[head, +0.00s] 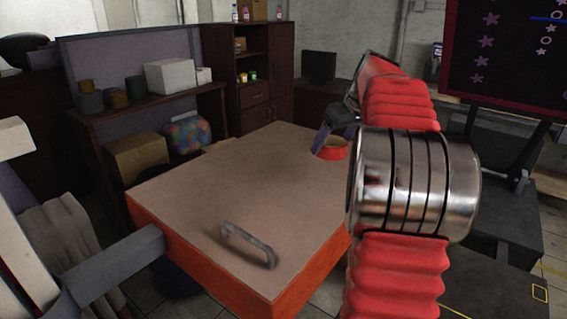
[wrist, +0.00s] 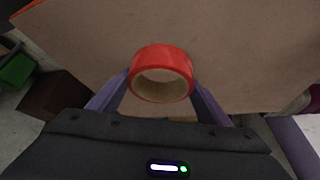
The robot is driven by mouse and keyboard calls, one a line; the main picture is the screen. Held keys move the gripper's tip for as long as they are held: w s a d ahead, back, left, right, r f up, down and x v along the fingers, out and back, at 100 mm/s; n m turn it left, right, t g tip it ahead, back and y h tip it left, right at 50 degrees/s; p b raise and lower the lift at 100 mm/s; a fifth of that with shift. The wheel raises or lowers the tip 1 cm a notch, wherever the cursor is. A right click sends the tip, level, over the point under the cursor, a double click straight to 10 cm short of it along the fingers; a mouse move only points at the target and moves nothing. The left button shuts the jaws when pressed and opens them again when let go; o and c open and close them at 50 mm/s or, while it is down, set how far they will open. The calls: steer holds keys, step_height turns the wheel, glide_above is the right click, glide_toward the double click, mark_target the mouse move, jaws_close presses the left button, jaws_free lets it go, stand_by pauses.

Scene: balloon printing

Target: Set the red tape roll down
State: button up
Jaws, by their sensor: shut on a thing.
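The red tape roll (wrist: 161,58) sits between the two purple fingers of my gripper (wrist: 160,82) in the wrist view, with its round hole facing the camera. My gripper is shut on it. In the head view the red tape roll (head: 333,153) shows at the far right part of the brown table top (head: 225,190), with my gripper (head: 325,142) at its left side. My arm hides part of the gripper. I cannot tell whether the roll touches the table top.
A grey handle (head: 249,246) lies near the front edge of the orange-sided table. The rest of the table top is clear. A shelf desk with a white box (head: 170,76) stands behind at left. A dark board (head: 505,50) stands at right.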

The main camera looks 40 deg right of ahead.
steer(key=shift+w+a, duration=0.1)
glide_above(324, 180)
steer(key=s, duration=0.2)
steer(key=shift+a+f, duration=0.1)
steer(key=shift+f, duration=3)
steer(key=shift+f, duration=0.1)
steer(key=shift+f, duration=1.8)
steer(key=o, duration=1.2)
steer(key=shift+f, duration=0.1)
